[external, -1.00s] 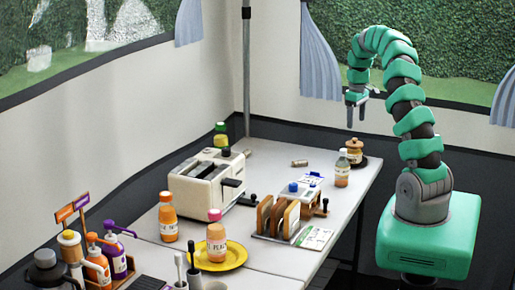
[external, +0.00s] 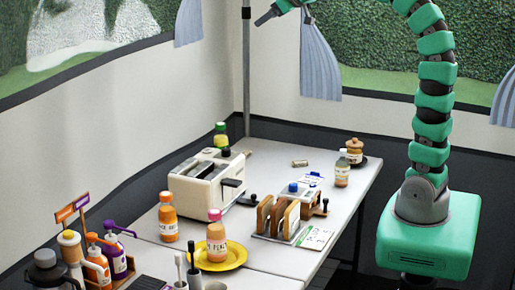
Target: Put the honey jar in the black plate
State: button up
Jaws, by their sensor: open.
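The honey jar (external: 354,146), amber with a brown lid, stands upright at the far right corner of the table. A small black plate (external: 366,162) is under it, and the jar appears to rest on the plate. A clear bottle stands just in front and hides the lower left of the plate. My gripper (external: 264,17) is at the top edge of the external view, high above the table and well away from the jar. It is open and holds nothing that I can see. Part of my arm is cut off by the frame's top.
The clear bottle (external: 342,173) has a white label. A cream toaster (external: 205,185), a wooden rack (external: 283,217), a yellow plate (external: 238,258) with a pink-capped bottle (external: 216,236) and another orange bottle (external: 168,218) take up the table. The table's (external: 345,205) right edge strip is clear.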

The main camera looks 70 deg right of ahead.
jog(key=s+a+r+t+y, duration=0.1)
jog(key=s+a+r+t, duration=0.1)
jog(key=s+a+r, duration=0.2)
jog(key=s+a+r+t+y, duration=0.1)
jog(key=s+a+r, duration=0.4)
jog(key=a+r, duration=0.5)
jog(key=shift+s+a+r+t, duration=0.3)
jog(key=shift+a+r+t, duration=0.1)
jog(key=shift+a+t, duration=0.45)
jog(key=shift+d, duration=0.1)
